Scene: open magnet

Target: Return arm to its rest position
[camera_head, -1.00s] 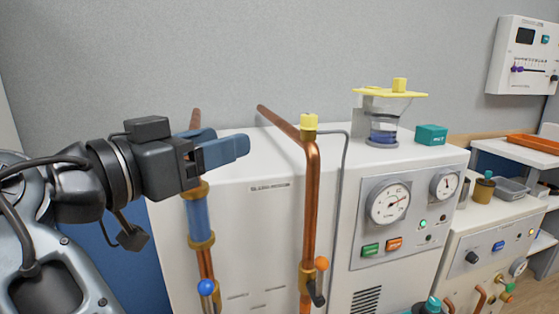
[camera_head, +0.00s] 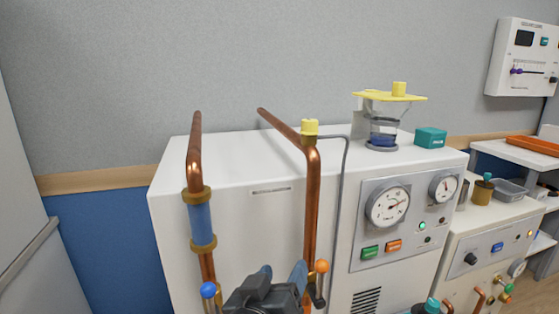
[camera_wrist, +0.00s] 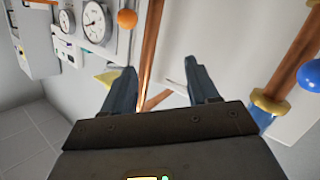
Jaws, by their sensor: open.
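My gripper (camera_head: 283,272) is low at the bottom edge of the head view, in front of the white cabinet (camera_head: 250,215). Its two blue fingers point toward the cabinet and stand apart, with nothing seen held between them. In the wrist view my gripper (camera_wrist: 163,80) is open, and a copper pipe (camera_wrist: 151,55) shows in the gap between the fingers, beyond them. In the head view the right copper pipe (camera_head: 313,200) stands beside the gripper. Whether a finger touches the pipe cannot be told.
The left copper pipe (camera_head: 194,150) has a blue sleeve (camera_head: 202,225) and a blue ball handle (camera_head: 208,290). An orange ball handle (camera_head: 322,266) is close to my gripper. A glass vessel with a yellow lid (camera_head: 390,97) and a teal box (camera_head: 431,137) stand on the cabinet.

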